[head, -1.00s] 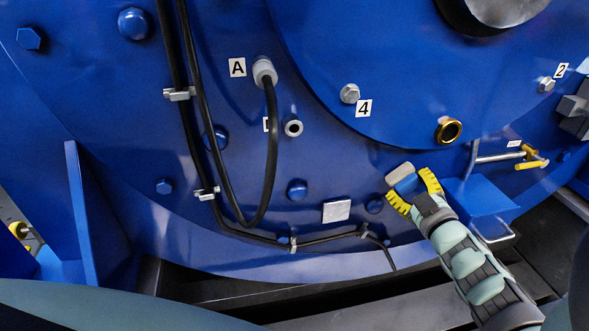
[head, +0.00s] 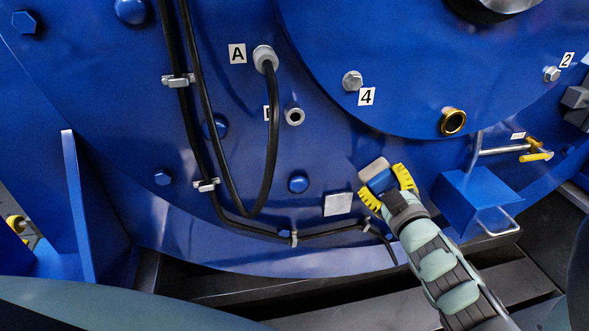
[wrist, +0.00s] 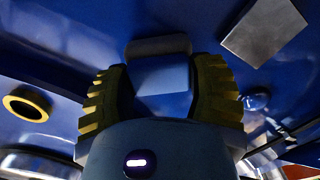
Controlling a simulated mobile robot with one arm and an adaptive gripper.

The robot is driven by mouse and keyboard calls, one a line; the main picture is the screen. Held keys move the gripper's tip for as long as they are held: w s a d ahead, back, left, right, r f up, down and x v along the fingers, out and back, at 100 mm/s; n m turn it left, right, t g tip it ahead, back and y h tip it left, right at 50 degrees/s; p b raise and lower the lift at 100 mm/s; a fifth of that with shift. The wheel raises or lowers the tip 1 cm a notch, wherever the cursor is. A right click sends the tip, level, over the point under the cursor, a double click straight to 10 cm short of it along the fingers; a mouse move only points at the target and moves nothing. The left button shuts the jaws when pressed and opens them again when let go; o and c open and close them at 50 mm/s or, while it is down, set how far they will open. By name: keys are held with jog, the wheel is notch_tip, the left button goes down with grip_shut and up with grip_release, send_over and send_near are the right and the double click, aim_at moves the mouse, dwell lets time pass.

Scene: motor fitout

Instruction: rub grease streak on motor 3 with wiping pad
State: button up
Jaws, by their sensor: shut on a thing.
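My gripper (head: 388,188) has its yellow ridged fingers shut on the wiping pad (head: 373,168), a block with a blue body and a beige-grey face. The pad is in front of the blue motor face (head: 240,190), right of and a little above a square silver plate (head: 338,204). In the wrist view the pad (wrist: 160,76) sits between both fingers, its far edge toward the blue surface. I cannot tell whether it touches the motor. I cannot make out a grease streak; the pad and gripper cover part of the surface.
A brass-ringed port (head: 453,122) is up and right of the gripper. A blue box (head: 478,196) with a metal handle and a yellow-handled valve (head: 535,156) are to the right. Black cables (head: 272,140) hang at left. Bolts labelled 4 (head: 352,81) and 2 (head: 551,74) are above.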

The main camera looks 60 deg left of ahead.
jog(key=shift+r, duration=0.1)
jog(key=shift+s+d+r+p, duration=0.15)
jog(key=shift+s+d+p, duration=0.15)
jog(key=shift+d+p, duration=0.3)
jog(key=shift+p+v, duration=0.7)
jog(key=shift+v, duration=1.5)
jog(key=p+v, duration=0.1)
jog(key=v, duration=0.2)
